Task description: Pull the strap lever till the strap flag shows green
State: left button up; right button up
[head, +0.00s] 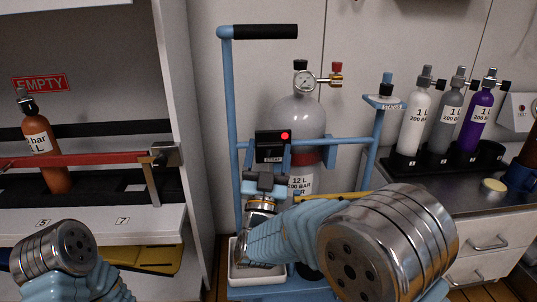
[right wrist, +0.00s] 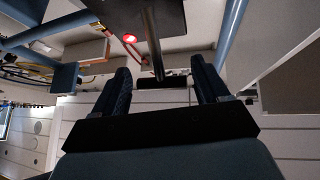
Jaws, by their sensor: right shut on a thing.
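The strap unit is a black box marked STRAP (head: 270,154) on the blue cart's crossbar, in front of the grey 12 L cylinder (head: 292,112). Its strap flag (head: 284,136) shows red, and the red light also shows in the right wrist view (right wrist: 130,40). The strap lever is a dark rod (right wrist: 152,42) coming from the box, with a black cross handle at its end. My right gripper (head: 264,184) is just below the box, shut on the lever handle, which lies between its two dark fingers (right wrist: 162,84). My left gripper is out of view; only part of my left arm shows.
The blue cart frame (head: 231,120) stands around the cylinder, with a black top handle (head: 264,32). A gauge (head: 308,80) sits on the valve. A shelf with an orange cylinder (head: 38,140) is at left. Small cylinders (head: 440,125) stand on the counter at right.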

jog(key=o, duration=1.5)
jog(key=shift+r, duration=0.15)
jog(key=shift+r, duration=0.35)
jog(key=s+r+p, duration=0.1)
jog(key=s+r, duration=0.3)
jog(key=s+a+r+p, duration=0.1)
jog(key=s+r, duration=0.3)
jog(key=s, duration=0.1)
jog(key=s+r+p, duration=0.1)
jog(key=s+r, duration=0.3)
jog(key=s, duration=0.1)
jog(key=shift+a+p, duration=0.2)
jog(key=shift+p, duration=0.15)
